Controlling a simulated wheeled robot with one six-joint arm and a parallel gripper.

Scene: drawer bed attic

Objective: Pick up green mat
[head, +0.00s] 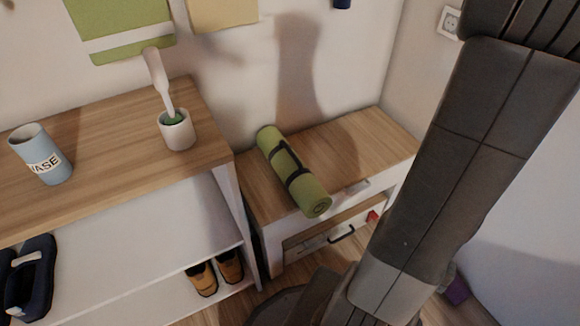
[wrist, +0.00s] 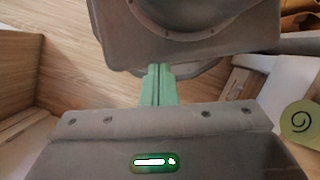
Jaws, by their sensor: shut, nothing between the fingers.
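The green mat (head: 293,172) is rolled up with dark straps and a carry band. It lies on the low wooden-topped cabinet (head: 365,142), slanting from the wall toward the front edge. In the wrist view its round end, with a dark spiral (wrist: 300,122), shows at the right edge, cut off by the frame. My gripper (wrist: 158,78) is shut and empty, its pale green fingers together in the middle of the wrist view. The mat is to the right of the fingers there, apart from them. In the head view the fingers cannot be made out.
A taller shelf (head: 90,130) at left bears a blue vase (head: 41,155) and a white cup (head: 177,130) with a brush. Shoes (head: 203,279) stand below it. The low cabinet's drawer is partly open, with a dark handle (head: 342,234). A wall socket (head: 449,21) is at upper right.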

